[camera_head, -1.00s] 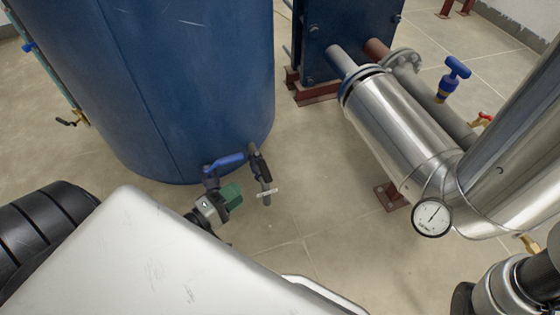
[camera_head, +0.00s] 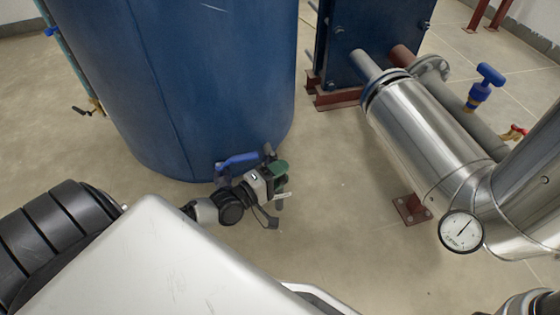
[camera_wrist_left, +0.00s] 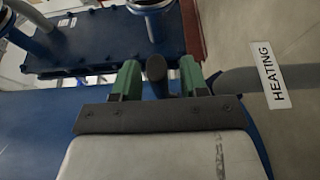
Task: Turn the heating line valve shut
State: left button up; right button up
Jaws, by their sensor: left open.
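The heating line valve's dark lever (camera_wrist_left: 156,70) shows end-on in the left wrist view, between the two green fingers of my left gripper (camera_wrist_left: 160,76). The fingers are open, with a gap on each side of it. A white HEATING label (camera_wrist_left: 270,75) is on the grey pipe to the right. In the head view my left gripper (camera_head: 276,176) is in front of the tank's lower right side and hides most of this valve. Only the dark lever's top (camera_head: 269,151) shows there. My right gripper is not in view.
A blue-handled valve (camera_head: 238,160) is just left of my gripper, close to the blue tank (camera_head: 215,85). A steel-clad pipe (camera_head: 425,130) with a round gauge (camera_head: 461,231) runs at the right. The floor (camera_head: 345,200) between tank and pipe is clear.

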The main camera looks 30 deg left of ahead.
pick_arm(q)
jog(key=shift+c, duration=0.2)
grip_shut()
